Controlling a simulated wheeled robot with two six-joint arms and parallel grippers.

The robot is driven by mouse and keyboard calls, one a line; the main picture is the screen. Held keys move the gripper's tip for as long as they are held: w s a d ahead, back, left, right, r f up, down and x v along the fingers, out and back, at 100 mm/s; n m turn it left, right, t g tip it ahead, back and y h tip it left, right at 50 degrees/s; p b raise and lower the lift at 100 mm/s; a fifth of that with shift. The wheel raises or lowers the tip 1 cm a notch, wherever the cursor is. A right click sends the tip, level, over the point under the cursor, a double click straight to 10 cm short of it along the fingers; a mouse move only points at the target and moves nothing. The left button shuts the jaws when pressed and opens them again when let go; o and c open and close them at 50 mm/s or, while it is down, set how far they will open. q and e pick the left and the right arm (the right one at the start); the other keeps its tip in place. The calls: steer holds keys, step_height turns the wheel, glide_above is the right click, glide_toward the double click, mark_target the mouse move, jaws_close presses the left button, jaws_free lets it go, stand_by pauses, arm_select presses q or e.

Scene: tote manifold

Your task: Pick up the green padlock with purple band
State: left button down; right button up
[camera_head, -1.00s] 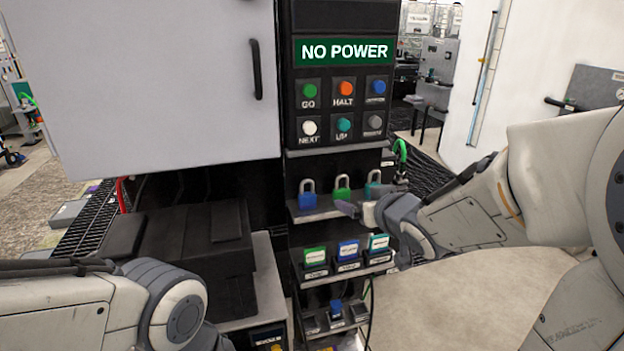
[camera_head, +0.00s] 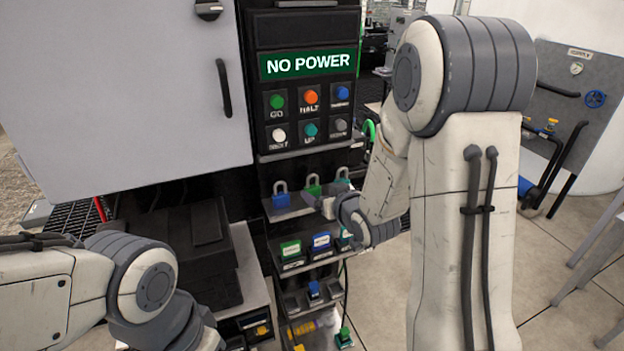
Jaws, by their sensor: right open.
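A green padlock (camera_head: 313,189) with a grey shackle stands upright on the upper small shelf of the black panel, between a blue padlock (camera_head: 281,200) and a teal padlock (camera_head: 342,177). I cannot make out a purple band on it at this size. My right gripper (camera_head: 327,206) is open, just below and right of the green padlock in the picture, and appears empty. I cannot tell whether it touches the padlock. My left arm shows at lower left, but its gripper is out of view.
Above the shelf is a button panel under a NO POWER display (camera_head: 305,63). Below are a shelf of label blocks (camera_head: 291,249) and a lower shelf with a blue item (camera_head: 314,289). A grey cabinet door (camera_head: 120,90) stands at left.

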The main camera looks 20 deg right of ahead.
mark_target(314, 188)
steer(key=p+x, duration=0.2)
steer(key=x, duration=0.2)
steer(key=shift+a, duration=0.15)
steer(key=shift+w+f+p, duration=0.3)
steer(key=shift+w+f, duration=0.05)
steer(key=shift+w, duration=0.2)
jaws_close()
